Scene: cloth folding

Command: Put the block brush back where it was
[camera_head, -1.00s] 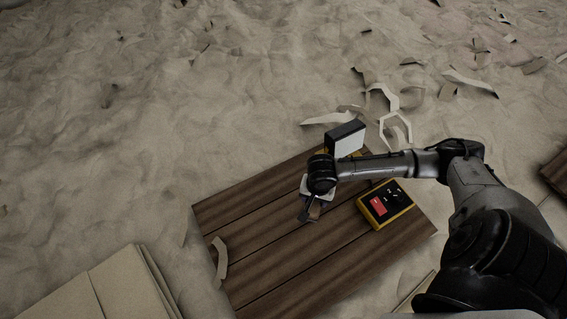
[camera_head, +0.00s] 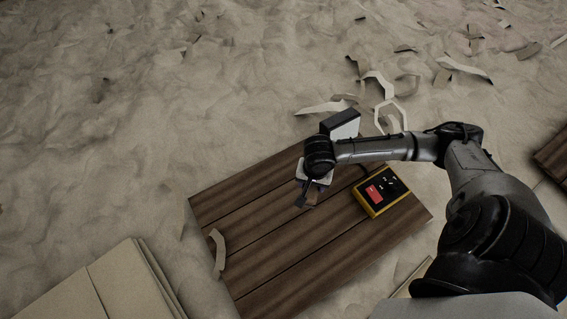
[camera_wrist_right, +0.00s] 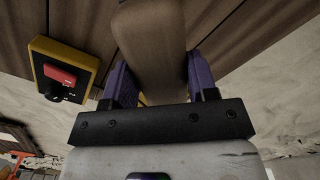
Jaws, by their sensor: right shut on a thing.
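My right gripper (camera_head: 307,195) is over the wooden plank surface, left of a yellow device. It is shut on the block brush (camera_head: 314,197), which shows only as a small brown piece there. In the right wrist view the brown wooden brush (camera_wrist_right: 152,45) sits between the two purple-lined fingers (camera_wrist_right: 152,85), its long body reaching away over the planks. I cannot tell whether the brush touches the planks (camera_head: 265,235). My left gripper is not in view.
The yellow device (camera_head: 382,191) with a red panel lies right of the gripper, also in the wrist view (camera_wrist_right: 65,70). A black-and-white boxy thing (camera_head: 343,124) shows behind my wrist. A pale curved strip (camera_head: 218,252) lies at the planks' left edge. Folded beige sheets (camera_head: 105,285) lie lower left.

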